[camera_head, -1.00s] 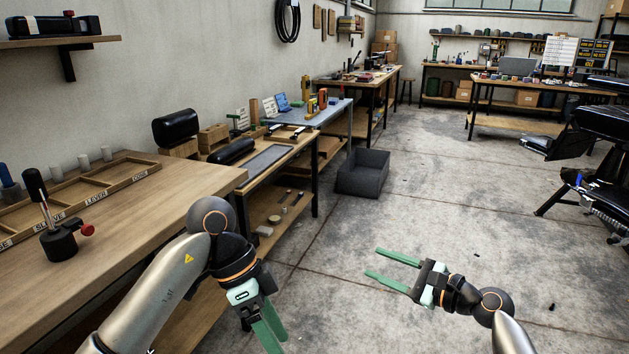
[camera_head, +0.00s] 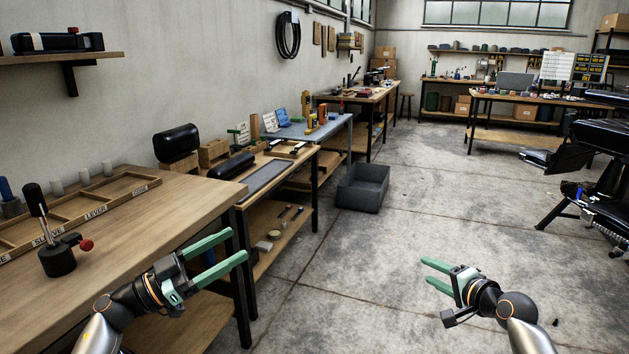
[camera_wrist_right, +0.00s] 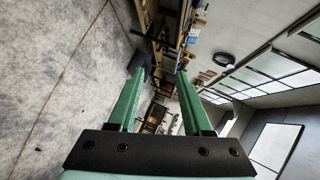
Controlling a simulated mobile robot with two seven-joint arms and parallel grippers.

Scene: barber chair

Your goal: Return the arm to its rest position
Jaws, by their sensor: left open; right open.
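My left gripper (camera_head: 226,251) is at the lower left in the head view, in front of the near wooden bench's right edge. Its two green fingers are spread apart with nothing between them. They point right and slightly up. My right gripper (camera_head: 428,274) is at the lower right, above the bare concrete floor. Its green fingers are open and empty and point left. The right wrist view also shows the right gripper's fingers (camera_wrist_right: 155,88) apart with nothing between them. Neither gripper touches anything that I can see.
The near bench (camera_head: 165,205) holds a labelled wooden tray (camera_head: 100,207) and a black lever device (camera_head: 57,258). A grey bin (camera_head: 362,188) stands on the floor. A black barber chair (camera_head: 598,180) is at the far right. The middle floor is clear.

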